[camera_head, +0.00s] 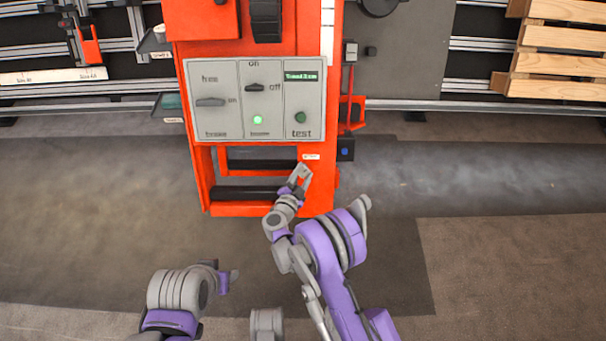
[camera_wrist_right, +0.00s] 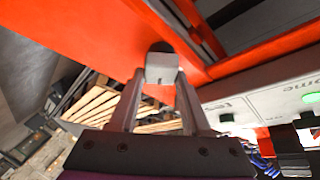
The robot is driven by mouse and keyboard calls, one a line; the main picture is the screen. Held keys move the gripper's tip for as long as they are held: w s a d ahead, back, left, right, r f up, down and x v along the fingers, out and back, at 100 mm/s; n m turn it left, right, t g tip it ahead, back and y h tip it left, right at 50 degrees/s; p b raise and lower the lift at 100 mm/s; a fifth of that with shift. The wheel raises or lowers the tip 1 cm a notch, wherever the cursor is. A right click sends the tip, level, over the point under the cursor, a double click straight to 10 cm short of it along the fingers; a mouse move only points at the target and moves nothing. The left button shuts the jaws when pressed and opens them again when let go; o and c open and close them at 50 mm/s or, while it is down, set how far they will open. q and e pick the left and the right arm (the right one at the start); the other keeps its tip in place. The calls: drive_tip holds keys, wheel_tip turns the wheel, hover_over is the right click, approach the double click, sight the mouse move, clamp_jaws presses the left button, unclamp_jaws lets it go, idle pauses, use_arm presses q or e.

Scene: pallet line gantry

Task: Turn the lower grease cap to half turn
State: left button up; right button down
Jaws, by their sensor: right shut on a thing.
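In the right wrist view a small grey block-shaped cap (camera_wrist_right: 161,68) sits against the orange frame, with a dark round part (camera_wrist_right: 161,47) just beyond it. I take it to be the lower grease cap. My right gripper (camera_wrist_right: 158,82) is shut on it, one finger on each side. In the head view my right gripper (camera_head: 301,173) is at the lower right of the orange machine (camera_head: 318,185), below the panel, and largely hides the cap. How far the cap is turned cannot be read. My left gripper (camera_head: 229,276) is low in the head view, away from the machine; its jaws are unclear.
A grey control panel (camera_head: 232,120) with switches, a lit green lamp (camera_head: 257,119) and a green test button (camera_head: 300,117) is above my right gripper. Dark rollers (camera_head: 245,192) lie to its left. Wooden pallets (camera_head: 560,45) stand at the right. Floor in front is clear.

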drive_tip(key=m+g+h, duration=0.1)
drive_tip(key=m+g, duration=0.1)
drive_tip(key=m, duration=0.2)
drive_tip(key=m+g, duration=0.1)
drive_tip(key=m, duration=0.3)
drive_tip(key=shift+g, duration=0.4)
drive_tip(key=m+g, duration=0.1)
drive_tip(key=m, duration=0.2)
drive_tip(key=m+g+y, duration=0.1)
drive_tip(key=m, duration=0.1)
drive_tip(key=shift+d+m+g, duration=0.1)
drive_tip(key=shift+m+g, duration=0.2)
drive_tip(key=shift+m, duration=0.1)
drive_tip(key=m+y, duration=0.1)
drive_tip(key=m, duration=0.1)
drive_tip(key=m+g+y, duration=0.1)
drive_tip(key=m, duration=0.2)
drive_tip(key=shift+g+y, duration=0.3)
drive_tip(key=shift+y, duration=0.1)
drive_tip(key=m+y+b, duration=0.1)
drive_tip(key=m+y, duration=0.2)
drive_tip(key=m, duration=0.1)
drive_tip(key=shift+f+m+g, duration=0.1)
drive_tip(key=shift+m+g, duration=0.2)
drive_tip(key=shift+c, duration=1.8)
unclamp_jaws()
